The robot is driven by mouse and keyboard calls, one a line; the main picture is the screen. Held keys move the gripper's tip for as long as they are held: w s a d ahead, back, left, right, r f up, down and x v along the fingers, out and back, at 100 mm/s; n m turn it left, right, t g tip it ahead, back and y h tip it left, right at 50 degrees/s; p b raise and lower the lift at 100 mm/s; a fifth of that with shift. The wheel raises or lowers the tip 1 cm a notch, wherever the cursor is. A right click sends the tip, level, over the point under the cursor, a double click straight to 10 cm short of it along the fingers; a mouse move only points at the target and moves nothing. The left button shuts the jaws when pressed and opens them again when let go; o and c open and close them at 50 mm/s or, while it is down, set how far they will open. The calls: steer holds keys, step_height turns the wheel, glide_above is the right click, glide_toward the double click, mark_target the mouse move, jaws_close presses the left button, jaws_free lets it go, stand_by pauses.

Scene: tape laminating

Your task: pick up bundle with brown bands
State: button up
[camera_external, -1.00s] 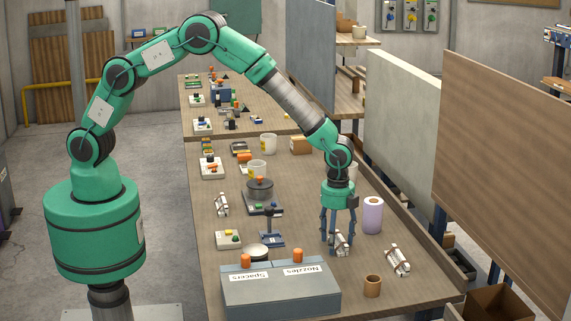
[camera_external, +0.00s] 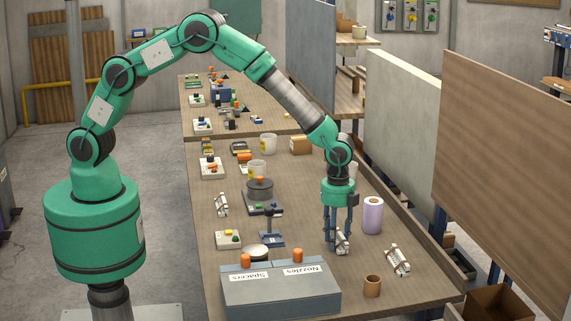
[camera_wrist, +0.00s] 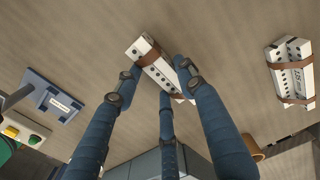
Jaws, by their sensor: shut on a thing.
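A white bundle with brown bands (camera_wrist: 151,60) lies between the blue fingers of my gripper (camera_wrist: 160,78) in the wrist view. In the external view the same bundle (camera_external: 343,243) is at the fingertips of my gripper (camera_external: 337,240), at table height. My gripper points down and its three fingers are shut on the bundle. Fingers cover part of the bundle, and I cannot tell whether it touches the table. A second white bundle with brown bands (camera_wrist: 292,72) lies apart to the right; it also shows in the external view (camera_external: 398,261).
A grey box labelled Spacers and Nozzles (camera_external: 281,294) stands at the near edge. A purple roll (camera_external: 373,216) and a brown roll (camera_external: 372,286) stand close by. A blue stand (camera_external: 271,239) is left of my gripper. Another white bundle (camera_external: 222,204) lies at the left.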

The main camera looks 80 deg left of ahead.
step_height(320, 180, up, 9)
steer(key=p, duration=0.1)
steer(key=shift+r, duration=0.15)
stand_by(1.0)
steer(key=w+a+n+b, duration=0.15)
steer(key=w+a, duration=0.25)
steer(key=a, duration=1.3)
steer(key=w+a+n, duration=0.3)
steer(key=a, duration=1.3)
steer(key=s+a+n+b, duration=0.1)
steer(key=s+a+n, duration=0.1)
steer(key=a, duration=1.4)
steer(key=s+a+n, duration=0.2)
steer(key=s+a, duration=0.2)
steer(key=a, duration=1.2)
steer(key=shift+s+a+b, duration=0.25)
steer(key=shift+s+b, duration=0.15)
steer(key=shift+r, duration=0.1)
